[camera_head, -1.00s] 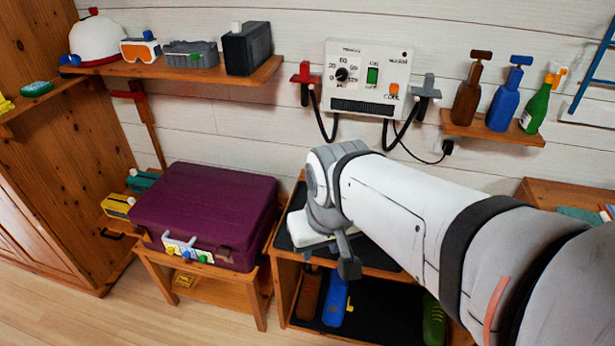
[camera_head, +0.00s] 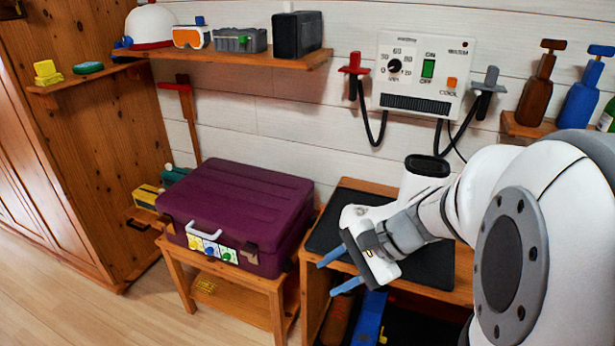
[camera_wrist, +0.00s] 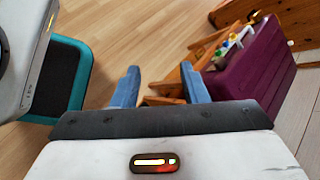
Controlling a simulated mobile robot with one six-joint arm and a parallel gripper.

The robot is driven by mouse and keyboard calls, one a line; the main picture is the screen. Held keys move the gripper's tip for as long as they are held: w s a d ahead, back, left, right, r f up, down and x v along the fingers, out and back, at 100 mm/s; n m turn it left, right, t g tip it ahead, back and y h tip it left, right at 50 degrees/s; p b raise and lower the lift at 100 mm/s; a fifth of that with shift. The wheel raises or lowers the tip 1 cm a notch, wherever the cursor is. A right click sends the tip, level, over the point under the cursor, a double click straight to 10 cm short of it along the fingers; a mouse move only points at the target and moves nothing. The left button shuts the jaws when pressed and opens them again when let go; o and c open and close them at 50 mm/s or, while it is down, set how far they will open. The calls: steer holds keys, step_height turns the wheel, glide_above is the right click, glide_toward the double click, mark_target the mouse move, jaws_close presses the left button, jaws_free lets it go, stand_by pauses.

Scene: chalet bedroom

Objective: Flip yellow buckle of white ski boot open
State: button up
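The white ski boot (camera_head: 420,185) stands upright on the black mat on the wooden bench, its dark top opening facing up. My arm covers much of its lower part. Its yellow buckle is not visible in either current view. My gripper (camera_head: 326,279) is in front of and to the left of the boot, past the mat's front edge. Its two blue fingers are apart with nothing between them. In the wrist view the open fingers (camera_wrist: 160,70) point over the floor, and no boot shows there.
A purple case (camera_head: 235,205) lies on a low wooden table left of the bench. A control box (camera_head: 425,75) with hanging black hoses is on the wall behind. Blue and brown items lie on the lower shelf. Open floor is at the front left.

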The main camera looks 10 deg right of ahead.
steer(key=w+d+f+m+t+y+b, duration=0.2)
steer(key=w+d+f+m+t+b, duration=0.65)
steer(key=f+m+b, duration=0.2)
steer(key=w+d+f+m+t+h+b, duration=0.1)
steer(key=d+f+m+t+b, duration=0.1)
steer(key=d, duration=0.2)
steer(key=w+d+f+m+t+h+b, duration=0.1)
steer(key=d+f+m+b, duration=0.1)
steer(key=d, duration=0.3)
steer(key=w+d+f+m+t+h+b, duration=0.1)
steer(key=d+f+m+t+b, duration=0.1)
steer(key=d+m+b, duration=0.1)
steer(key=shift+w+d+m+t, duration=0.35)
steer(key=shift+d+m, duration=0.3)
steer(key=shift+d, duration=0.05)
steer(key=b+x, duration=0.2)
steer(key=x, duration=0.5)
steer(key=shift+w, duration=0.15)
steer(key=shift+c, duration=0.6)
steer(key=shift+d+r, duration=0.1)
jaws_close()
